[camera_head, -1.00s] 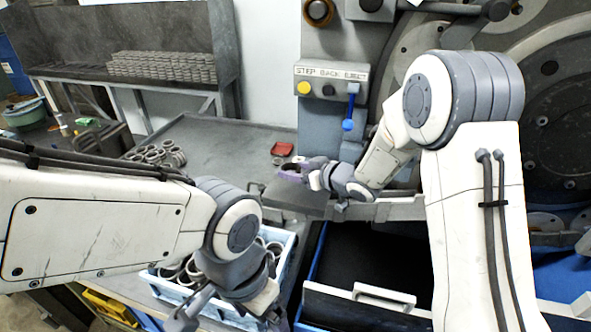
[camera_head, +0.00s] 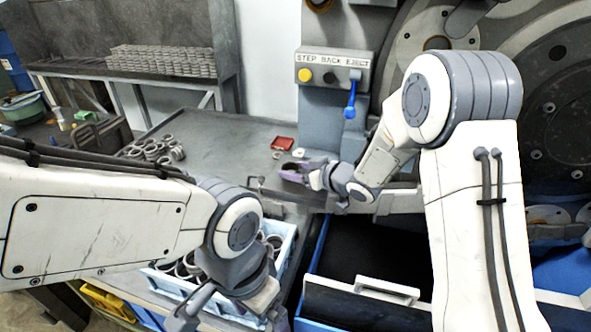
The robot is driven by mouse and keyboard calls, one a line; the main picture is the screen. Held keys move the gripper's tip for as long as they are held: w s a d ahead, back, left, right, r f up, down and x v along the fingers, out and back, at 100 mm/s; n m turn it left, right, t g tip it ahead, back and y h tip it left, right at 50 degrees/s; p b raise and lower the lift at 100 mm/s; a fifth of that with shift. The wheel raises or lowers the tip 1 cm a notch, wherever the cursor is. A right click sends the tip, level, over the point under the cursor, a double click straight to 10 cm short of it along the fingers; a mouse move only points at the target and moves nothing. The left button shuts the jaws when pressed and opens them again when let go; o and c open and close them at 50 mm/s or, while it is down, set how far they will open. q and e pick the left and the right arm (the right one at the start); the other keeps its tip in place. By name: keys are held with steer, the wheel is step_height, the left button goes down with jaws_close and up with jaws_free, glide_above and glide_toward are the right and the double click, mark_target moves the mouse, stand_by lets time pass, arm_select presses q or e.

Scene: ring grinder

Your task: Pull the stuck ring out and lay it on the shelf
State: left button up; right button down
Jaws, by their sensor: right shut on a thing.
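My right gripper (camera_head: 297,170) is shut on a small dark ring-like part (camera_head: 292,167) beside the machine, above the front right of the grey tabletop. The jaws hide most of the part. My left gripper (camera_head: 232,316) is low in the view, over the front of the light blue crate of rings; its two fingers look spread, with the tips partly cut off by the frame edge. A dark shelf (camera_head: 60,68) stands at the back left, with many stacked grey rings on it.
The grey tabletop (camera_head: 225,150) has several loose rings at its left, and a red tray (camera_head: 284,143) near the machine. A control box (camera_head: 330,72) with a blue lever (camera_head: 350,105) is above my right gripper. A light blue crate (camera_head: 285,255) and an open dark drawer (camera_head: 350,250) lie in front.

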steer(key=shift+f, duration=0.4)
jaws_free()
steer(key=b+v, duration=0.1)
steer(key=v, duration=0.9)
steer(key=shift+s+d+r, duration=0.1)
steer(key=shift+s, duration=0.1)
steer(key=x, duration=1)
steer(key=shift+w+p, duration=0.2)
steer(key=shift+p, duration=0.15)
steer(key=shift+r+p, duration=0.35)
steer(key=shift+r, duration=0.1)
